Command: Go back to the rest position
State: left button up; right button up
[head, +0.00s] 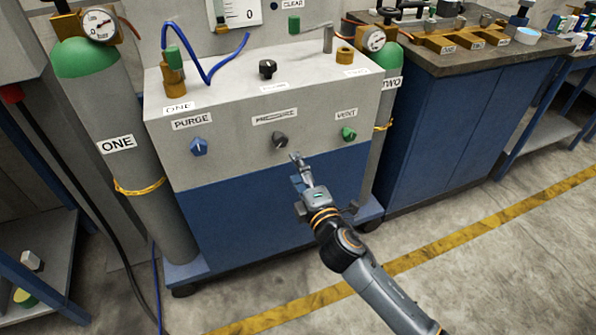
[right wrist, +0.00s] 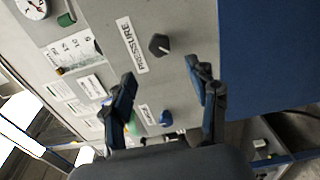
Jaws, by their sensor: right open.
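My right gripper (head: 299,169) is in front of the cabinet (head: 245,215), just below and to the right of the black PRESSURE knob (head: 280,140). In the right wrist view its two dark fingers (right wrist: 162,75) are spread, with nothing between them. The PRESSURE knob (right wrist: 159,45) shows just beyond the fingertips, apart from them as far as I can tell. My left gripper is in neither view.
The panel also has a blue PURGE knob (head: 198,147) and a green VENT knob (head: 348,133). A gas cylinder labelled ONE (head: 118,165) stands left. A blue bench (head: 440,135) stands right. Floor with a yellow line (head: 450,240) is open in front.

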dwell(0.4)
jog(key=s+d+f+m+g+h, duration=0.2)
jog(key=s+d+f+m+g, duration=0.25)
jog(key=f, duration=0.65)
jog(key=s+d+f+m+g+h, duration=0.2)
jog(key=s+d+f+m, duration=0.25)
jog(key=s+f, duration=0.4)
jog(key=s+d+f+m+g+h, duration=0.25)
jog(key=s+d+f+m, duration=0.2)
jog(key=f, duration=0.75)
jog(key=s+d+f+m+g+y, duration=0.1)
jog(key=s+d+f+m+g, duration=0.15)
jog(key=s+f, duration=0.45)
jog(key=s+d+f+m+g, duration=0.1)
jog(key=s+f+m+g, duration=0.25)
jog(key=s, duration=0.75)
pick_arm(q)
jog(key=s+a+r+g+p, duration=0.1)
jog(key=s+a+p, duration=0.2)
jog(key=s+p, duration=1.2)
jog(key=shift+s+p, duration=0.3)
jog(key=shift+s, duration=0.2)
pick_arm(e)
jog(key=s+d+g, duration=0.1)
jog(key=s+d, duration=0.1)
jog(key=s, duration=1.4)
jog(key=shift+s+d+r, duration=0.3)
jog(key=shift+d+r, duration=0.1)
